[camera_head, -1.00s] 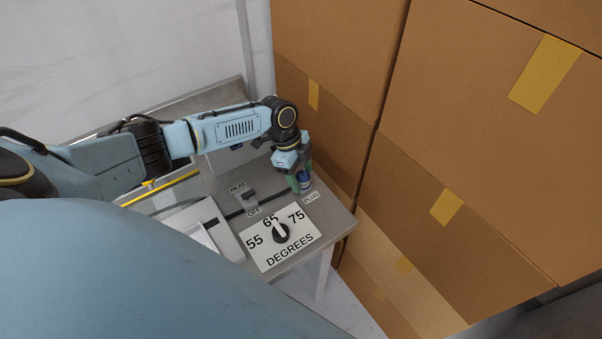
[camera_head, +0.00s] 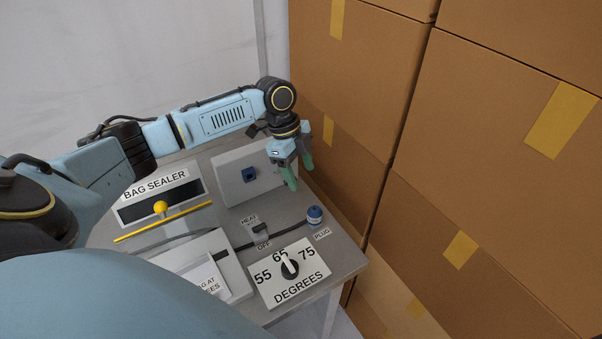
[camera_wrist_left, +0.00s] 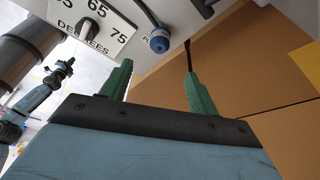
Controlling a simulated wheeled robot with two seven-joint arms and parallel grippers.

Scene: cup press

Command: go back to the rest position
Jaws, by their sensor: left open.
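My left gripper (camera_head: 300,180) is open and empty, raised above the back right part of the bench, with its green fingers pointing down. In the left wrist view its two fingers (camera_wrist_left: 157,72) are spread wide with nothing between them. The blue plug (camera_head: 315,215) stands on the bench near the right edge, below and apart from the fingers; it also shows in the left wrist view (camera_wrist_left: 159,42). What looks like my right gripper (camera_wrist_left: 62,70) shows small at the left of the wrist view; its jaws cannot be made out.
The bench holds a bag sealer (camera_head: 160,207) with a yellow bar, a heat switch (camera_head: 259,230), a degrees dial (camera_head: 289,268) and a grey box with a blue socket (camera_head: 249,175). Stacked cardboard boxes (camera_head: 480,150) stand close along the right. Free air lies above the bench.

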